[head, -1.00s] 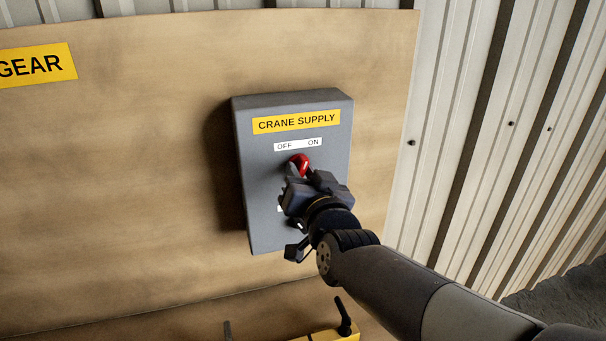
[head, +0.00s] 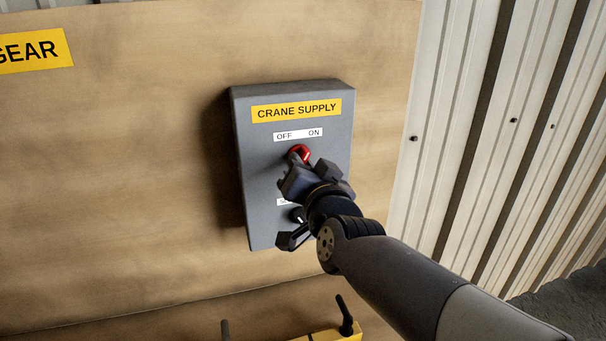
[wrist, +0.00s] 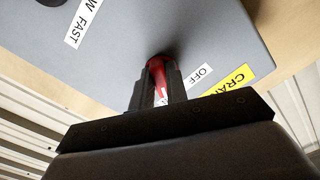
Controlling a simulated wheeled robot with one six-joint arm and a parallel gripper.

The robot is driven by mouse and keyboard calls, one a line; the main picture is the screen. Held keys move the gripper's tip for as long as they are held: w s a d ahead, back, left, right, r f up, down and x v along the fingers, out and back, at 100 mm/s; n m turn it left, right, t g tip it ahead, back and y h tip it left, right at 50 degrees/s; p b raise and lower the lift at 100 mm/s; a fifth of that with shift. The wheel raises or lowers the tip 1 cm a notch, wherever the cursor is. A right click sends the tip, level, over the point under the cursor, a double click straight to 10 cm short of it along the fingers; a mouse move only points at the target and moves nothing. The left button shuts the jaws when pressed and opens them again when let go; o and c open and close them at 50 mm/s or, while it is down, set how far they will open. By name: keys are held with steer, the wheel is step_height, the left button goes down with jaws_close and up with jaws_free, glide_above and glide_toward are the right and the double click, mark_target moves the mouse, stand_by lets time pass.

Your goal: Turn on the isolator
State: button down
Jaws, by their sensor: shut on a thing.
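The isolator is a red rotary handle (head: 300,152) on the front of a grey box (head: 265,190) in the head view. The box has a yellow "CRANE SUPPLY" label (head: 296,110) and a white "OFF ON" label (head: 298,135) above the handle. My gripper (head: 295,172) is at the handle, shut on it. In the wrist view the red handle (wrist: 159,80) sits between the two dark fingers (wrist: 158,92). The fingers hide much of the handle, so its exact position is hard to read.
Below the handle is a small black knob (head: 296,215), partly hidden by my arm; the wrist view shows a white label ending "W FAST" (wrist: 84,20). A yellow box with a black lever (head: 345,318) stands at the bottom. Corrugated wall (head: 480,120) lies right.

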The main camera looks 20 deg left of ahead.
steer(key=c, duration=1.4)
jaws_free()
steer(key=v, duration=1)
steer(key=shift+s+d+p, duration=0.3)
steer(key=shift+p, duration=0.1)
steer(key=shift+w+a+f, duration=0.1)
steer(key=shift+w, duration=0.05)
